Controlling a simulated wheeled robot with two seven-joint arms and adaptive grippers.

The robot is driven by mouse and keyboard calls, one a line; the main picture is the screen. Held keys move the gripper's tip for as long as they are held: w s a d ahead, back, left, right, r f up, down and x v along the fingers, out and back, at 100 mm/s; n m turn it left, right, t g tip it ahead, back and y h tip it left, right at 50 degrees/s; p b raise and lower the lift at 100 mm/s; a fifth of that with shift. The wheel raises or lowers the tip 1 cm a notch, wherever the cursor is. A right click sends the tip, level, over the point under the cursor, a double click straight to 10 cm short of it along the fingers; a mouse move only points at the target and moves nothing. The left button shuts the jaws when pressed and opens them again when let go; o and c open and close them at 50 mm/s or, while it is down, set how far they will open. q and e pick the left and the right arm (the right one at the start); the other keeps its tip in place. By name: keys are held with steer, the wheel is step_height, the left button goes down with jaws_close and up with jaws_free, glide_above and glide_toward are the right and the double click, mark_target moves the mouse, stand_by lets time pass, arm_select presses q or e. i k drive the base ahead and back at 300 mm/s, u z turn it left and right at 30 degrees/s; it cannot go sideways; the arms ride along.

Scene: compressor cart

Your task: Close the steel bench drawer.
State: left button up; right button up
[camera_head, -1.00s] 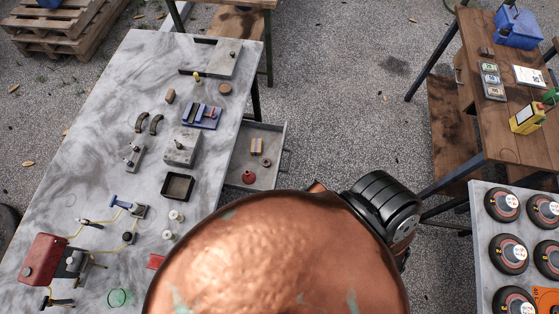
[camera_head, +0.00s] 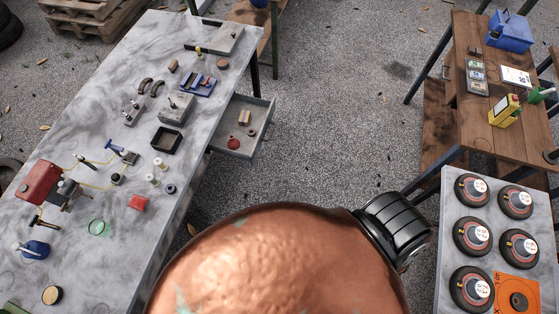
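The steel bench drawer (camera_head: 257,112) is a grey tray pulled out from the right side of the marble-topped bench (camera_head: 80,110). It stands open, with a handle on its outer right side. Inside it lie a red round piece (camera_head: 232,142), a small tan block (camera_head: 244,117) and a small dark ring (camera_head: 251,132). A large copper-coloured rounded body with a black ribbed part fills the bottom middle and hides the floor there. Neither of my grippers shows in the head view.
Gravel floor (camera_head: 330,100) is clear right of the drawer. A wooden bench (camera_head: 510,145) with a blue box (camera_head: 509,30) stands at right. A grey table (camera_head: 447,215) with several wheels is at lower right. Small tools and a red tank (camera_head: 38,182) cover the marble-topped bench.

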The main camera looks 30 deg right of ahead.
mark_target(261, 111)
steer(key=u, duration=0.25)
steer(key=k, duration=0.25)
steer(key=z, duration=1.25)
steer(key=i, duration=0.85)
steer(key=u, duration=0.3)
steer(key=k, duration=0.45)
steer(key=u, duration=0.55)
steer(key=i, duration=0.65)
steer(key=z, duration=0.4)
